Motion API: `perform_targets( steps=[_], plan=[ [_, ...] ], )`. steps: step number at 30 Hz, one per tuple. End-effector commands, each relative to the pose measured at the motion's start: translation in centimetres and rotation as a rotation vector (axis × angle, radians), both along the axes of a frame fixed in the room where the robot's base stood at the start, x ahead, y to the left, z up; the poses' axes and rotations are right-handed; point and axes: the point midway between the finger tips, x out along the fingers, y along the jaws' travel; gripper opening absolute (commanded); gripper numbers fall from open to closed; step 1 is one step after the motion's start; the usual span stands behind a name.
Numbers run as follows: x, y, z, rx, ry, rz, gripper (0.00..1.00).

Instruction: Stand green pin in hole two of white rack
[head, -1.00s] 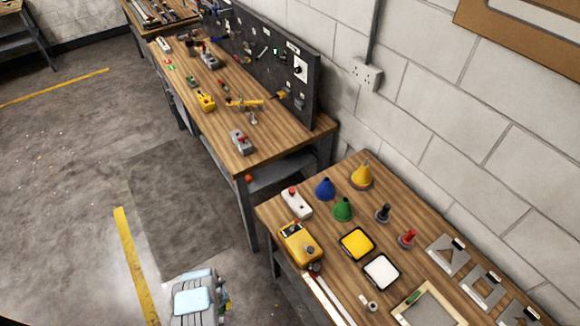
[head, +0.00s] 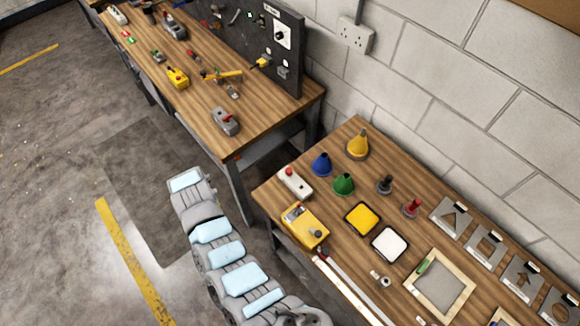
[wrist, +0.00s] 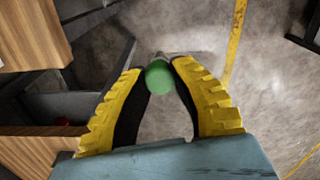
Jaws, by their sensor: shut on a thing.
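In the wrist view, my gripper (wrist: 160,66) is shut on the green pin (wrist: 159,78). The pin's rounded green end shows between the yellow and black fingers, and the fingers hide part of it. Bare floor lies beyond the fingertips. In the head view my arm shows at the lower left, beside the near bench, but I cannot make out the fingers or the pin there. I cannot pick out the white rack or its holes for certain in either view.
A second bench (head: 262,118) with a pegboard stands behind. In the wrist view, wooden edges lie close at left.

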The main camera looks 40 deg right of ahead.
Motion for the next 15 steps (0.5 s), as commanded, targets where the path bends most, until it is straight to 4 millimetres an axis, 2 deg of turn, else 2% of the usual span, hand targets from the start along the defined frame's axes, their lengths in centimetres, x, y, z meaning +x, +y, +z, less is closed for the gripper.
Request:
perform_targets(
  steps=[6,15],
  plan=[
    [2.0,-3.2,0.3,-0.004,0.001,0.035,0.00],
    [3.2,-7.1,0.3,-0.003,0.003,0.057,0.00]
  ],
)
